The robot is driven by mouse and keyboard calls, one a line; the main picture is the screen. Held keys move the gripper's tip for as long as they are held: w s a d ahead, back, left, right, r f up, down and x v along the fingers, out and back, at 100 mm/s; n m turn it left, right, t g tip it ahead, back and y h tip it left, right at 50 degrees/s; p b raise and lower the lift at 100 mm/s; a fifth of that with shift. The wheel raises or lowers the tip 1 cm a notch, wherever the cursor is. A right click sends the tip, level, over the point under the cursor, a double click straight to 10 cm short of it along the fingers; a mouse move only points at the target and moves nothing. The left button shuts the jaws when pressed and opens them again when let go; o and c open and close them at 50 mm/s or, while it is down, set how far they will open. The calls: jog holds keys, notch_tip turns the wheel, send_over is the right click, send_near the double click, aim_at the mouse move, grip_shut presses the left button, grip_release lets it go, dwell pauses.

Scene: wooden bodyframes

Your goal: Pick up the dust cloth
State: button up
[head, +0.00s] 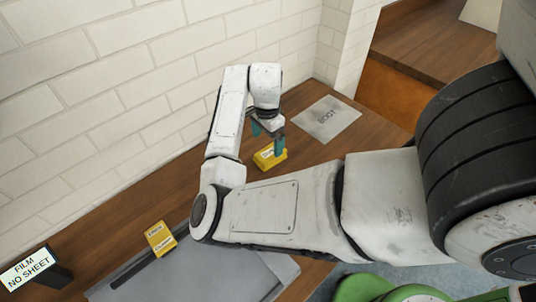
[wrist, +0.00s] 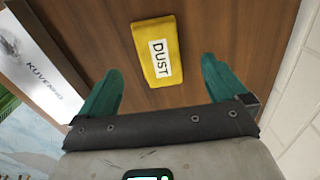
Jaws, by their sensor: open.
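The dust cloth is a folded yellow packet (wrist: 165,30) with a white label reading DUST, lying on the brown wooden surface in the wrist view. In the head view it is the yellow piece (head: 264,163) below my gripper, partly covered by a finger. My gripper (head: 268,141) points down at it from above. In the wrist view my gripper (wrist: 160,68) has its two teal fingers wide apart, with the cloth's lower end showing between them. Nothing is held. The head view does not clearly show whether a finger touches the cloth.
A second yellow labelled packet (head: 160,239) lies by the grey tray-like panel (head: 200,280). A sign reading FILM NO SHEET (head: 28,268) stands lower left. A white brick wall (head: 130,80) runs behind the bench.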

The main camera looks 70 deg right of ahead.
aim_at(268, 154)
jog(key=shift+s+a+f+p, duration=0.1)
jog(key=shift+f+p, duration=0.25)
jog(key=shift+f, duration=1.2)
jog(key=shift+s+a+f+p, duration=0.1)
jog(key=shift+f+p, duration=0.2)
jog(key=shift+f, duration=1.2)
jog(key=c, duration=1.1)
jog(key=shift+r, duration=0.1)
jog(key=shift+c, duration=0.2)
jog(key=shift+w+r, duration=0.1)
jog(key=shift+r, duration=0.35)
notch_tip(268, 154, up, 2)
jog(key=shift+r, duration=0.15)
jog(key=s+a+r+b, duration=0.1)
jog(key=s+a+r, duration=0.7)
jog(key=a, duration=0.3)
jog(key=shift+s+r+b, duration=0.3)
jog(key=shift+r+b, duration=0.05)
jog(key=shift+r, duration=0.5)
